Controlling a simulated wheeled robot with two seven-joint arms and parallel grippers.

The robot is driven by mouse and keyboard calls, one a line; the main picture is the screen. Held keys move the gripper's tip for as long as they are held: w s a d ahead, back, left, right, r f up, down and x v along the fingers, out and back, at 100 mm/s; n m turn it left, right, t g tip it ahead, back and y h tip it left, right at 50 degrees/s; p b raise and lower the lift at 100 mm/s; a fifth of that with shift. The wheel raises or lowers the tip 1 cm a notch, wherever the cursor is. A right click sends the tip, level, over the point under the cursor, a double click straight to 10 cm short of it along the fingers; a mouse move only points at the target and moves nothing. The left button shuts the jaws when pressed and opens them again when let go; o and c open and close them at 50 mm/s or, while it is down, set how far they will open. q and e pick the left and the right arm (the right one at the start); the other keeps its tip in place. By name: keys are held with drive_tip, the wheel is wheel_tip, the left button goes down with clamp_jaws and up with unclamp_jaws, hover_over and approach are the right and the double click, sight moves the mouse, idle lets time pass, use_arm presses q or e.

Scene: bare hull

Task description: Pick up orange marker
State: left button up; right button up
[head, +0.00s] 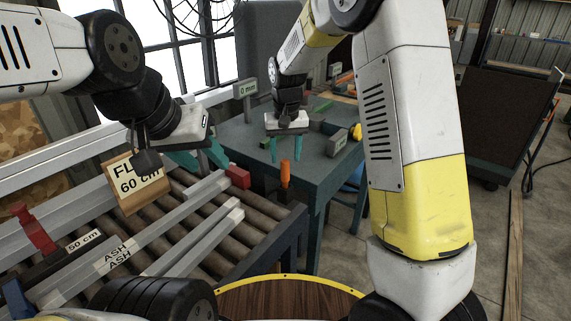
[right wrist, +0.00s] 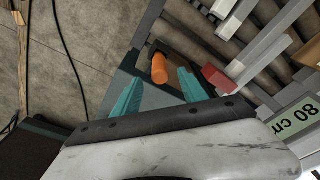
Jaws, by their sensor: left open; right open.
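The orange marker (head: 285,174) stands roughly upright at the near corner of the blue-grey table, beside the roller conveyor. It also shows in the right wrist view (right wrist: 159,68), just beyond the fingertips and in line with the gap between them. My right gripper (head: 285,150) is open, with its teal fingers pointing down above and behind the marker in the head view. Its fingers also show in the right wrist view (right wrist: 157,82), apart and with nothing between them. My left gripper (head: 202,158) is open and empty over the conveyor, left of the marker.
Grey bars lie across the rollers (head: 255,219). A "60 cm" sign (head: 139,184) stands below my left arm. Grey blocks (head: 338,143) are on the table (head: 250,139), further right.

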sight(285, 173)
drive_tip(key=f, duration=0.7)
drive_tip(key=shift+w+f, duration=0.3)
drive_tip(key=shift+w, duration=0.05)
clamp_jaws()
